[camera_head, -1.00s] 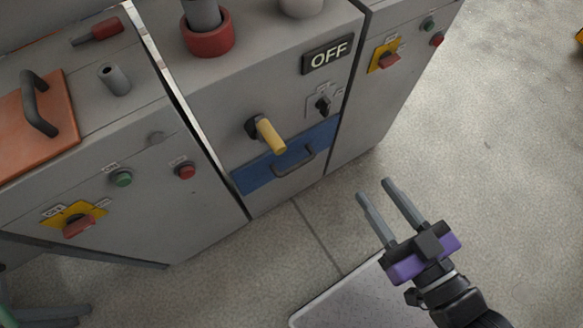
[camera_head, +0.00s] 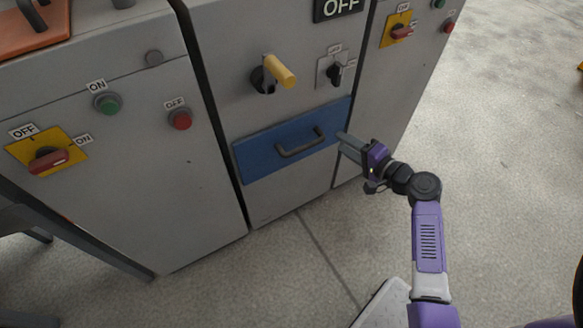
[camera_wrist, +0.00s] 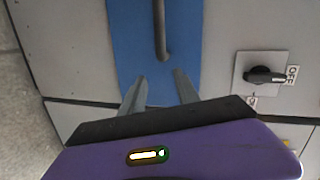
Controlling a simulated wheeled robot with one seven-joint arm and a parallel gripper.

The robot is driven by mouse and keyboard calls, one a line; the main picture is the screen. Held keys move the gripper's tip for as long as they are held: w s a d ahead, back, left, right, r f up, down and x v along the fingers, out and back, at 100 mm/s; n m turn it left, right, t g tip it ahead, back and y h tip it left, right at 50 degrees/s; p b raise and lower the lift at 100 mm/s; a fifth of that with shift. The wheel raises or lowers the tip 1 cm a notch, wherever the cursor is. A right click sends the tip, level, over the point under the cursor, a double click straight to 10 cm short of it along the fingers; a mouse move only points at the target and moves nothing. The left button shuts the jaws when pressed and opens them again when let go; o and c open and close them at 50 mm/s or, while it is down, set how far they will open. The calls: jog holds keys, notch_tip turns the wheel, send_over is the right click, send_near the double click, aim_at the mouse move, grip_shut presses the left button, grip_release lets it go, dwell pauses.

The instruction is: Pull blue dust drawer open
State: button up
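The blue dust drawer (camera_head: 262,158) sits flush in the grey cabinet front, below the yellow-handled lever, and looks shut. Its dark bar handle (camera_head: 301,146) is at the middle of its face. My gripper (camera_head: 343,142) is at the right end of the drawer, to the right of the handle. In the wrist view, the blue drawer face (camera_wrist: 125,40) fills the upper middle, and the handle (camera_wrist: 161,35) runs upright above my gripper (camera_wrist: 158,83). The two fingers are apart with nothing between them, and the handle's near end lies just beyond the fingertips.
Above the drawer are a yellow-handled lever (camera_head: 281,72) and a black rotary switch (camera_head: 335,73). The left cabinet carries a green button (camera_head: 106,103), a red button (camera_head: 180,120) and a yellow-plated red switch (camera_head: 48,158). The concrete floor (camera_head: 490,170) to the right is clear.

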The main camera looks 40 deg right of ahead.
aim_at(306, 146)
jog(key=a+y, duration=0.4)
jog(key=a, duration=0.3)
jog(key=shift+n+t, duration=0.3)
jog(key=shift+t, duration=0.1)
jog(key=b+x, duration=0.1)
jog(key=x, duration=0.7)
jog(key=shift+w+r, duration=0.1)
jog(key=shift+c, duration=0.5)
jog(key=shift+d, duration=0.1)
grip_shut()
